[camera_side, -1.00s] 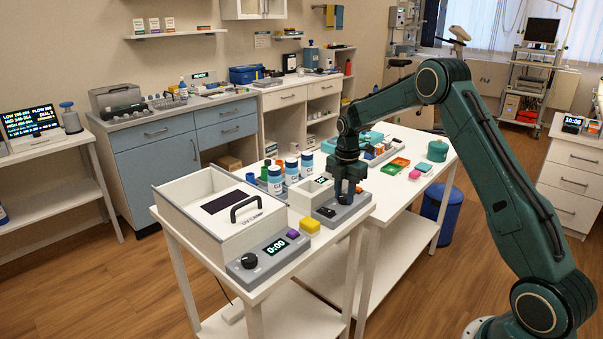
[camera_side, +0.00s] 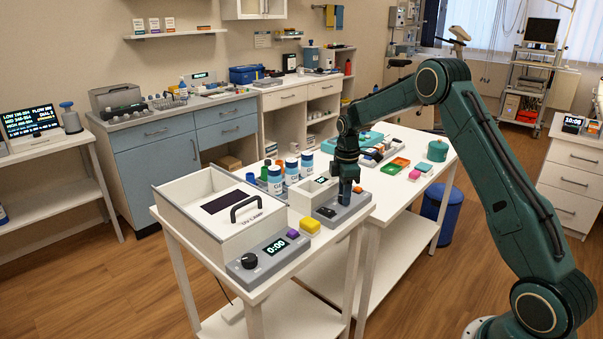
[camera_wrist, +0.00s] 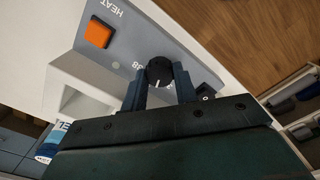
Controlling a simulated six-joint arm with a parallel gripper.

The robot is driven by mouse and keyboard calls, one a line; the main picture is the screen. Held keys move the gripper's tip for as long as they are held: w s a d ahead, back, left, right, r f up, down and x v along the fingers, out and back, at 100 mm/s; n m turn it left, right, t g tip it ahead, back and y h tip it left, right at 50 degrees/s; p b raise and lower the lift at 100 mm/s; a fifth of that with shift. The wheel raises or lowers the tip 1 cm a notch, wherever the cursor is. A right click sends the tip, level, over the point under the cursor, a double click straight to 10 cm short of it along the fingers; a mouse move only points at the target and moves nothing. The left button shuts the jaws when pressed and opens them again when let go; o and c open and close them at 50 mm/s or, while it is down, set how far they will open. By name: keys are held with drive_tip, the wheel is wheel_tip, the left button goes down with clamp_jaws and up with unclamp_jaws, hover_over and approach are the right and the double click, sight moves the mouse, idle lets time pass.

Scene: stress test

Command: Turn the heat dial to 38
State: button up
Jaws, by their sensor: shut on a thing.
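The heat dial (camera_wrist: 158,70) is a round black knob with a white pointer line, on a grey panel in the wrist view. The pointer points toward the bottom of that view, toward my gripper body. A "38" mark is printed just left of the dial; another mark to its right is partly hidden. My gripper (camera_side: 344,203) is down at the panel of the small white heating unit (camera_side: 309,193) in the side view. Its two fingers are shut on the dial from both sides. The dial is hidden behind the fingers in the side view.
An orange button (camera_wrist: 98,33) sits beside the "HEAT" label. A yellow block (camera_side: 310,226) and the UV lamp box (camera_side: 195,225) with its black knob (camera_side: 249,261) stand to the left.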

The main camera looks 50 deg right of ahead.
drive_tip(key=m, duration=0.4)
drive_tip(key=shift+m, duration=0.3)
drive_tip(key=m, duration=0.3)
drive_tip(key=shift+m, duration=0.3)
drive_tip(key=m, duration=0.3)
drive_tip(key=shift+m, duration=0.3)
drive_tip(key=m, duration=0.4)
drive_tip(key=o, duration=0.7)
